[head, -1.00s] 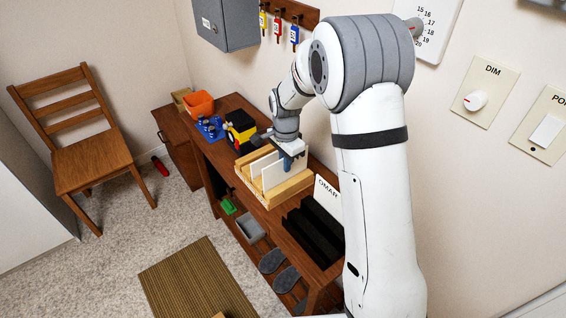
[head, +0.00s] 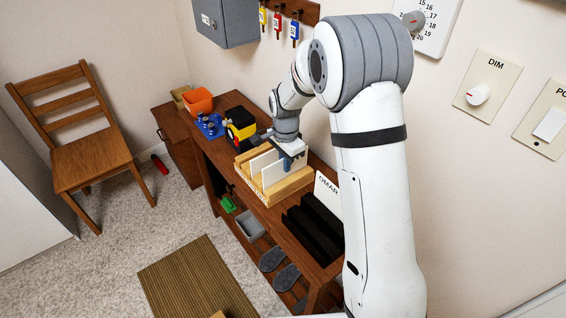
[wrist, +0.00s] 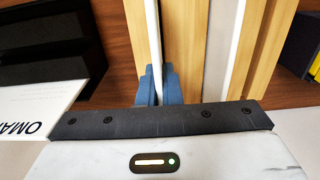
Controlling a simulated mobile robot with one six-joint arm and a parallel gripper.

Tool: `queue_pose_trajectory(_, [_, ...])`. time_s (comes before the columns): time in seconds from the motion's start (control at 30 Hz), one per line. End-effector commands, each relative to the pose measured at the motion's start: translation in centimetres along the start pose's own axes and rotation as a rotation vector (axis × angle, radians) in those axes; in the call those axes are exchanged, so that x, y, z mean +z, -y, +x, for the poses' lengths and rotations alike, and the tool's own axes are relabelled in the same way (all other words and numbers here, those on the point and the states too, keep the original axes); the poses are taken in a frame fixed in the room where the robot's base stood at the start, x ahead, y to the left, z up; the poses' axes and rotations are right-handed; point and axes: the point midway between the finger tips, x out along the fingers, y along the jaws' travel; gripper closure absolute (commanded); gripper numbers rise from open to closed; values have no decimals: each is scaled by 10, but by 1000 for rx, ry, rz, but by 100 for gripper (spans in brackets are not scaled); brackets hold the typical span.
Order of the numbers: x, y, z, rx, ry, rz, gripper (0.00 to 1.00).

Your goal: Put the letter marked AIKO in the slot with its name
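My gripper (wrist: 159,88) points down over the light wooden letter holder (head: 291,187). Its blue fingers are shut on the top edge of a white letter (wrist: 153,40), one finger on each face. This letter stands upright in the holder, and its name is not readable in either view. A second white letter (head: 262,161) stands apart in another groove of the holder; it also shows in the wrist view (wrist: 220,45). A black slotted rack (head: 312,232) stands nearer on the same bench. A white card marked OMAR (head: 327,194) stands at the rack; no AIKO label is readable.
The wall with hanging keys (head: 277,22) and a grey box (head: 228,22) runs behind the bench (head: 232,185).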

Motion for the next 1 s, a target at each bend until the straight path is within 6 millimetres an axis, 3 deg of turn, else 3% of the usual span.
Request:
queue_pose_trajectory(0.37, [0, 0, 0, 0, 0, 0, 70])
queue_pose_trajectory(0.53, [0, 0, 0, 0, 0, 0, 69])
queue_pose_trajectory(0.77, [0, 0, 0, 0, 0, 0, 51])
queue_pose_trajectory(1.0, [0, 0, -1, 0, 0, 0, 51])
